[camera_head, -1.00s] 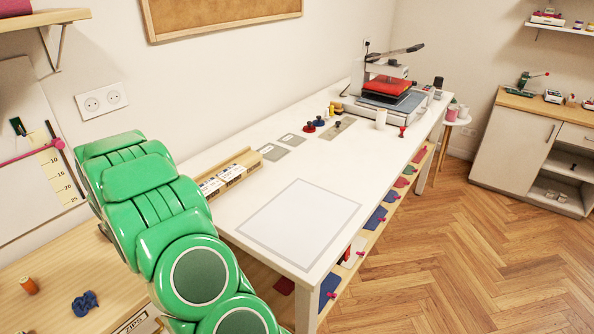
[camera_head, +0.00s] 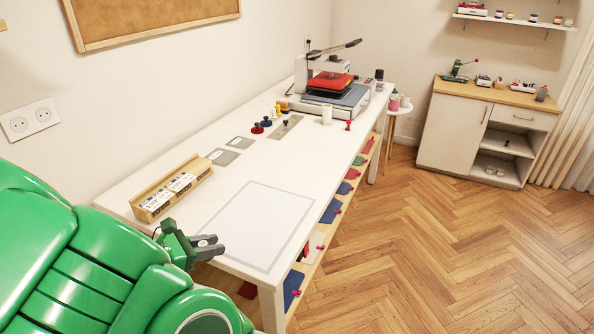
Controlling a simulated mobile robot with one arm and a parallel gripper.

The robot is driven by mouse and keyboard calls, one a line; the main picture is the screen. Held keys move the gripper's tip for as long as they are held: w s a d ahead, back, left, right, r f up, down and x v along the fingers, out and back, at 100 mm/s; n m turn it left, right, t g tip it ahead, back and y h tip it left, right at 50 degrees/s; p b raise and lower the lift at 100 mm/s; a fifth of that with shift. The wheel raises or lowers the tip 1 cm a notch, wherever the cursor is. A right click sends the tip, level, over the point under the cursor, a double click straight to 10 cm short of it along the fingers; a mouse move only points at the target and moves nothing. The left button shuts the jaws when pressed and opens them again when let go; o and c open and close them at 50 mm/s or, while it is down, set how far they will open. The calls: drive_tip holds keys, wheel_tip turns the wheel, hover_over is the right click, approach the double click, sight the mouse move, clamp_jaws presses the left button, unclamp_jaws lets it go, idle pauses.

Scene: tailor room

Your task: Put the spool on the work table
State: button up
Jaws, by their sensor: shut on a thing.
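The long white work table (camera_head: 165,215) runs from the front to the back along the wall. A pale square sheet with a grey border (camera_head: 259,223) lies at its near end. My gripper (camera_head: 218,245), with dark grey fingers, is by the near left edge of the table, in front of that sheet in the picture. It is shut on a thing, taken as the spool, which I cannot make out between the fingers. My green arm fills the lower left corner.
The middle of the table top is clear. A cabinet (camera_head: 460,130) stands at the back right.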

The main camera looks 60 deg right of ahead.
drive_tip(key=shift+w+d+r+n+t+h, duration=0.2)
drive_tip(key=shift+d+r+n+t, duration=0.3)
drive_tip(key=shift+r, duration=0.25)
drive_tip(key=shift+w+d+r+n+t+h, duration=0.2)
drive_tip(key=shift+d+r+n+t, duration=0.15)
drive_tip(key=shift+d+r, duration=0.35)
drive_tip(key=shift+w+d+r+n+t+h, duration=0.15)
drive_tip(key=shift+d+r+n+t, duration=0.25)
drive_tip(key=shift+r, duration=0.4)
hover_over(209, 233)
drive_tip(key=s, duration=0.1)
drive_tip(key=f, duration=0.8)
drive_tip(key=shift+s+a+f, duration=0.1)
drive_tip(key=shift+a, duration=0.3)
drive_tip(key=shift+w+d+f, duration=0.25)
drive_tip(key=shift+w+f, duration=0.1)
drive_tip(key=shift+f, duration=0.2)
drive_tip(key=shift+w+d+f, duration=0.2)
drive_tip(key=shift+w+f, duration=0.15)
drive_tip(key=shift+f, duration=1.5)
drive_tip(key=o, duration=1)
drive_tip(key=shift+f, duration=0.1)
